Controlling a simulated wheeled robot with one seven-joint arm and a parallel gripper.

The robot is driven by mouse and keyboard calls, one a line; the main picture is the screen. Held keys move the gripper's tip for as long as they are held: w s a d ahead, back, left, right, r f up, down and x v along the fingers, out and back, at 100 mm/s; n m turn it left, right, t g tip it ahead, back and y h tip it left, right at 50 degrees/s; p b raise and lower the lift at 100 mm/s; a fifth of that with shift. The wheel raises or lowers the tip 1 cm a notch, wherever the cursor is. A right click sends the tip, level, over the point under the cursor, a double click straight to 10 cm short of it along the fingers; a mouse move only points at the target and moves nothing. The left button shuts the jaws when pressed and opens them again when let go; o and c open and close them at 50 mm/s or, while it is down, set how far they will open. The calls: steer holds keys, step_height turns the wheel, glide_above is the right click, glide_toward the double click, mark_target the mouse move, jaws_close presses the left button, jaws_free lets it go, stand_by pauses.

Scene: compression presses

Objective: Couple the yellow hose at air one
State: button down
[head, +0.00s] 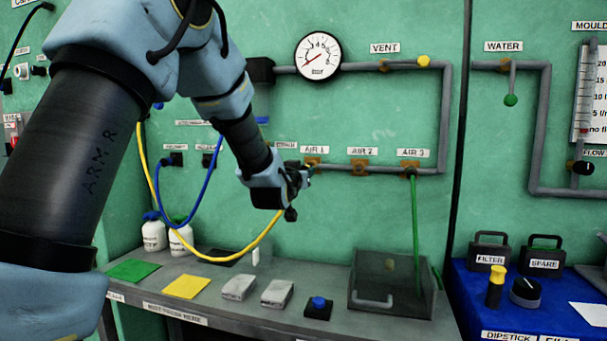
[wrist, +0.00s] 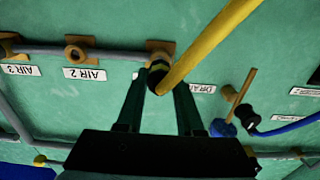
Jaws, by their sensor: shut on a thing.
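The yellow hose (head: 262,240) hangs in a loop from the wall at left up to my gripper (head: 296,180). In the wrist view my gripper (wrist: 158,88) is shut on the dark end of the yellow hose (wrist: 207,45). The brass port AIR 1 (head: 312,162) is just beyond the fingertips, below its label. In the wrist view, which is upside down, the hose end overlaps the brass port AIR 1 (wrist: 160,46) and hides most of it. I cannot tell whether the end is seated in the port or only in front of it.
The AIR 2 port (head: 358,165) is bare. A green hose (head: 414,220) hangs from AIR 3 (head: 409,169) into an open grey tray (head: 355,290). A blue hose (head: 203,190) loops at left. The bench (head: 230,312) below holds colored pads and blocks.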

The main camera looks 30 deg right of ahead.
steer(key=shift+b+x, duration=0.4)
steer(key=shift+x, duration=1.25)
steer(key=shift+c, duration=2.3)
jaws_free()
steer(key=b+v, duration=0.3)
steer(key=v, duration=0.7)
steer(key=shift+s+a, duration=0.3)
